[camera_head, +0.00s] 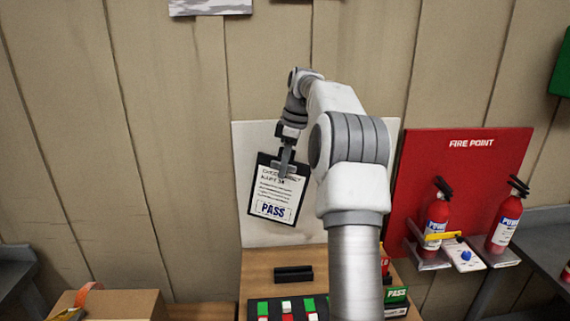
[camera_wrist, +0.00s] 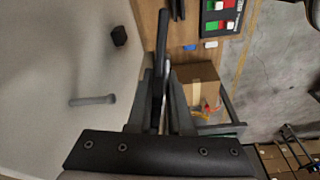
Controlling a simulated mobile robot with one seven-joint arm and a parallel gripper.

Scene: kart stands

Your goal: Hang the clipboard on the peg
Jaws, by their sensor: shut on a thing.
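The clipboard (camera_head: 264,203) is black with a white sheet marked PASS. It hangs below my gripper (camera_head: 287,160), slightly tilted, in front of the white board (camera_head: 253,145). My gripper is shut on its top edge. In the wrist view the clipboard (camera_wrist: 160,55) shows edge-on, as a thin dark strip between the fingers of my gripper (camera_wrist: 163,95). The pale grey peg (camera_wrist: 92,100) sticks out of the white board to the left of the fingers, apart from them and the clipboard. In the head view I cannot make out the peg.
Below is a wooden bench (camera_head: 258,266) with a black holder (camera_head: 293,274) and red and green pieces. A red fire-point board (camera_head: 465,165) with extinguishers stands right. A cardboard box (camera_head: 120,303) is lower left.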

